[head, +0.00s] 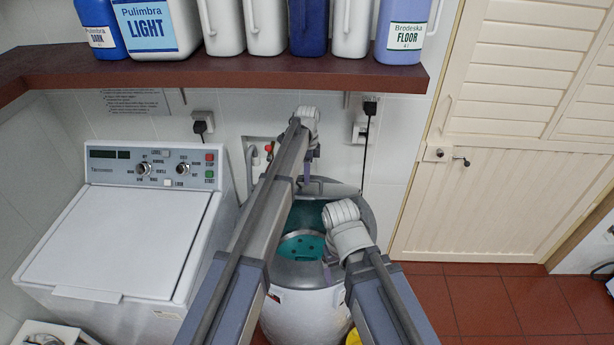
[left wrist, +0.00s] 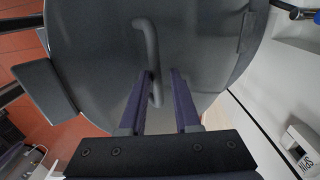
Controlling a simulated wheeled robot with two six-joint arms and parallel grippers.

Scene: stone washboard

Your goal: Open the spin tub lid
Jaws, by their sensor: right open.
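The spin tub (head: 300,312) is a round white drum with a grey top. Its teal interior (head: 304,245) shows through the opening. A grey lid (head: 335,188) with a bar handle appears raised at the tub's back edge, partly hidden by my left arm. My left gripper (head: 307,172) is at the lid. In the left wrist view the lid (left wrist: 105,50) fills much of the picture. The curved handle (left wrist: 153,50) reaches between the parted fingers of my left gripper (left wrist: 163,75), close to one of them. My right gripper (head: 328,268) is open over the tub's front, mostly hidden behind its wrist.
A white washing machine (head: 120,242) stands left of the tub. A brown shelf (head: 220,74) with several bottles hangs above. A cream louvred door (head: 490,200) is at the right, with free red tiled floor (head: 490,303) before it. Cables hang on the wall.

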